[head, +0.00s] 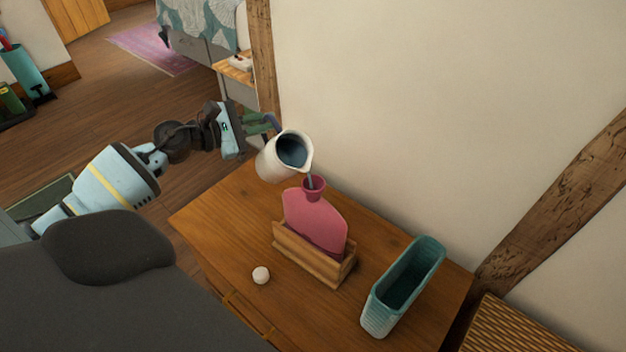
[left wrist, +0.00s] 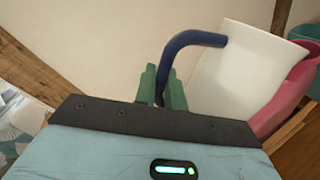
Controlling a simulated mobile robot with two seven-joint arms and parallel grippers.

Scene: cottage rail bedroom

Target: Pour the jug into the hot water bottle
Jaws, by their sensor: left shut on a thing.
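A white jug (head: 269,163) with a dark blue handle is tilted to the right above the dresser, its spout over the mouth of the pink hot water bottle (head: 311,222). A thin stream of water runs from the spout into the bottle's funnel-shaped neck. The bottle stands upright in a wooden holder (head: 300,258). My left gripper (head: 268,122) is shut on the jug's handle. In the left wrist view, the green fingers (left wrist: 163,90) close on the blue handle (left wrist: 195,40), beside the white jug body (left wrist: 245,75). My right gripper is not in view.
The wooden dresser top (head: 215,215) carries a small round white stopper or knob (head: 261,275) and a teal ribbed basket (head: 402,290) to the right of the holder. The wall stands close behind. The front left of the dresser top is clear.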

